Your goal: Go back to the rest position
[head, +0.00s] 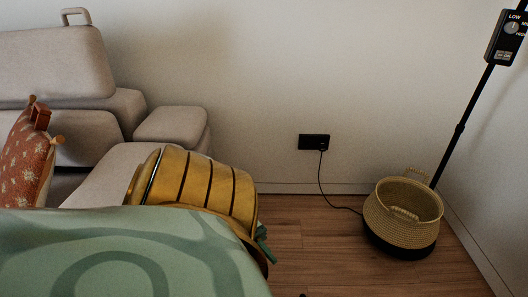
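My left arm comes in from the lower left in the head view. Its large pale green shell covers the bottom left, with a gold part with dark bands beyond it. At the far end of the gold part, small dark green pieces of my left gripper (263,243) show over the floor. The rest of that gripper is hidden behind my arm, so I cannot tell whether it is open or shut, or if it holds anything. My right gripper is not in view.
A grey sofa (58,62) stands at the left, with a red patterned cushion-like thing (27,150) on it. A woven basket (402,218) and a black lamp pole (459,130) stand at the right. A cord runs from the black wall socket (314,142). Wooden floor (325,262) is clear mid-right.

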